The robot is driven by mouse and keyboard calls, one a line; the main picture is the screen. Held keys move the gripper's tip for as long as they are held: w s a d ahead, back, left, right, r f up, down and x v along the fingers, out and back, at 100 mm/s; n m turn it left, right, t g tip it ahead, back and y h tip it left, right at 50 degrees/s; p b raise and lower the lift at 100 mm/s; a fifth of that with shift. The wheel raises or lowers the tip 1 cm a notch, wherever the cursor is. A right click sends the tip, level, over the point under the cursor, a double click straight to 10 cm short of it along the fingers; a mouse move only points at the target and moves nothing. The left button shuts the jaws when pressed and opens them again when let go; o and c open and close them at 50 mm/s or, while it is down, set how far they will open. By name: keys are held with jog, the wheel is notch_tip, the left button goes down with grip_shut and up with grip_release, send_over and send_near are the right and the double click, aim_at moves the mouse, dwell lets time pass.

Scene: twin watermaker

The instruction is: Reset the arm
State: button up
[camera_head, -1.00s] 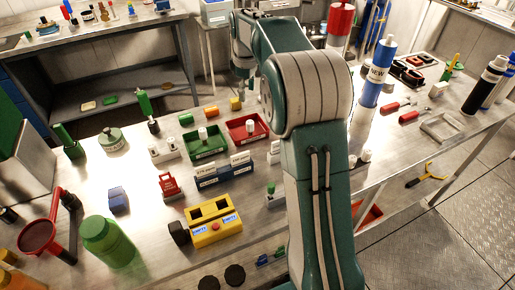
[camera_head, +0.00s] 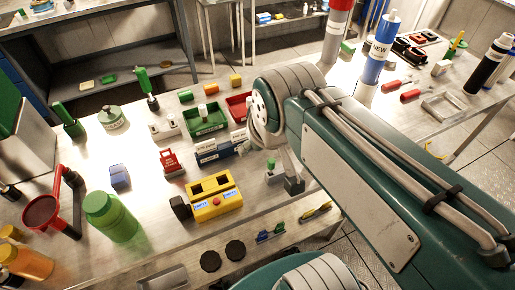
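My green and grey arm (camera_head: 360,180) reaches in from the lower right, with its rounded grey joint (camera_head: 268,110) over the bench. I cannot make out my gripper; the arm hides what lies behind it. A small grey piece (camera_head: 293,186) shows below the joint, and I cannot tell what it is. Nothing is seen held.
The metal bench carries a green bin (camera_head: 205,120), a red bin (camera_head: 238,106), a yellow box (camera_head: 214,198), a green bottle (camera_head: 108,216) and a red funnel stand (camera_head: 45,212). A tall "NEW" cylinder (camera_head: 376,55) stands beyond the arm.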

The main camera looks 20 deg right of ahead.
jog(key=s+f, duration=0.1)
jog(key=s, duration=0.1)
jog(key=shift+s+a+f+m, duration=0.2)
jog(key=shift+s+f+m, duration=0.1)
jog(key=shift+s+f, duration=0.1)
jog(key=shift+w, duration=0.1)
dwell(1.7)
